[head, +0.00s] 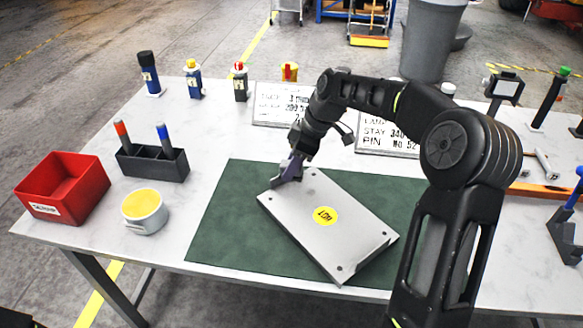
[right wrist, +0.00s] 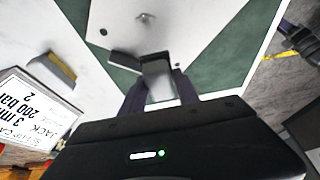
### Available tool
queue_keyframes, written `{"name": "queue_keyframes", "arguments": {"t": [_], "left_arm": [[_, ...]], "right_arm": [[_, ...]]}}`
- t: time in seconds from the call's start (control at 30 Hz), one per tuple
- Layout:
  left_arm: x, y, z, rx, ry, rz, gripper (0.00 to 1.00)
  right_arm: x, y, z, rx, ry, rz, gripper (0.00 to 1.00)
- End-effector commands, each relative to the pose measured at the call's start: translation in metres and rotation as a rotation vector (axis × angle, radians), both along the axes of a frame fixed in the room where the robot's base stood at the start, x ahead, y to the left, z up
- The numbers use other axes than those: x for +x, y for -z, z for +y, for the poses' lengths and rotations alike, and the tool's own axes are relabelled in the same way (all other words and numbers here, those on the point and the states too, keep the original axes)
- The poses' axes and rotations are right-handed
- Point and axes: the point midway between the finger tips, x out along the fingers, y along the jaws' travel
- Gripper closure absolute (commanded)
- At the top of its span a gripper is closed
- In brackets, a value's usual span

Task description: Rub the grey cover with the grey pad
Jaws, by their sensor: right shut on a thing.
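The grey cover (head: 312,222) is a flat plate with a round yellow label and corner holes. It lies at an angle on the green mat (head: 222,222). My right gripper (head: 284,178) is over the cover's upper left end, low against it. It is shut on the grey pad (right wrist: 157,76), a small grey block that shows between the purple fingers in the right wrist view. The cover (right wrist: 125,22) fills the top of that view. In the head view the fingers mostly hide the pad, and I cannot tell for sure whether it touches the cover. My left gripper is not in view.
A red bin (head: 62,190), a cup with yellow contents (head: 145,211) and a dark holder with two markers (head: 152,163) stand at left. Several bottles and two signs (head: 283,104) line the back. Tools lie at right. The mat left of the cover is clear.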

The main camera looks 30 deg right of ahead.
Motion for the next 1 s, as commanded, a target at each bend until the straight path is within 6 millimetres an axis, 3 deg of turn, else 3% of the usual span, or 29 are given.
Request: {"name": "queue_keyframes", "arguments": {"t": [0.37, 0.7, 1.0], "left_arm": [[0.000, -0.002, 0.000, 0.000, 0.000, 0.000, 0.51], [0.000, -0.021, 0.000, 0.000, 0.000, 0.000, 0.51], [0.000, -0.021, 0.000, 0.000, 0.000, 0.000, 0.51]], "right_arm": [[0.000, -0.003, 0.000, 0.000, 0.001, 0.000, 0.95], [0.000, -0.030, 0.000, 0.000, 0.001, 0.000, 0.95], [0.000, -0.032, 0.000, 0.000, 0.001, 0.000, 0.95]]}}
